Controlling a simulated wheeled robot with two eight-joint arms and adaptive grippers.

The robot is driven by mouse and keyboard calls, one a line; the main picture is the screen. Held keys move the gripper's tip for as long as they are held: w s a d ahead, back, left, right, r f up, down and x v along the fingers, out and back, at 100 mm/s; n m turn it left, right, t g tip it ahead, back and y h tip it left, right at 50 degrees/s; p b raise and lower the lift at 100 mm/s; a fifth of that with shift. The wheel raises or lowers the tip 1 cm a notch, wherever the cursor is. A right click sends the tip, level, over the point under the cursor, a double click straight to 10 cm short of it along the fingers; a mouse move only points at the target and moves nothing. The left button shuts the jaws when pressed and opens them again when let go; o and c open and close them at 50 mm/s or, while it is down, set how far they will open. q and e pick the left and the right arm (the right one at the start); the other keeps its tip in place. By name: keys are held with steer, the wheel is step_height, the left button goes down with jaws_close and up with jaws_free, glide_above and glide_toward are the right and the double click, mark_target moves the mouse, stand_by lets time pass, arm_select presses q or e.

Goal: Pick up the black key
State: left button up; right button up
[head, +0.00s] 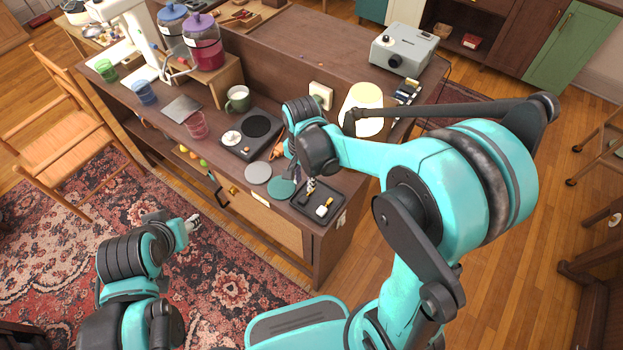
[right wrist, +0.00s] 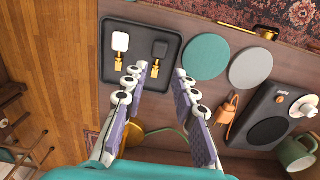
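The black key (right wrist: 159,48), with a dark square head and a gold shaft, lies in a dark tray (right wrist: 174,92) near the counter's end. A white-headed key (right wrist: 120,42) lies left of it in the right wrist view; it also shows in the head view (head: 323,210). My right gripper (right wrist: 160,72) is open and empty, its fingertips on either side of the black key's gold shaft in that view. The height gap is hard to judge. In the head view my right gripper (head: 311,185) hangs over the tray. My left gripper (head: 193,223) is away from the counter, above the rug.
Teal (head: 281,189) and grey (head: 259,173) discs lie beside the tray. A black plate device (head: 251,135), green mug (head: 238,100), cream cylinder (head: 362,108) and grey projector (head: 403,50) stand on the counter. A wooden chair (head: 65,125) stands at the left.

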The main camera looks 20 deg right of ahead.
mark_target(305, 198)
step_height(305, 198, down, 3)
steer(key=shift+s+a+r+b, duration=0.1)
steer(key=shift+s+b, duration=0.05)
steer(key=shift+b, duration=0.4)
step_height(305, 198, down, 5)
steer(key=shift+r+b, duration=0.15)
steer(key=shift+b, duration=0.9)
steer(key=shift+s+r, duration=0.1)
steer(key=shift+c, duration=0.6)
steer(key=c, duration=0.5)
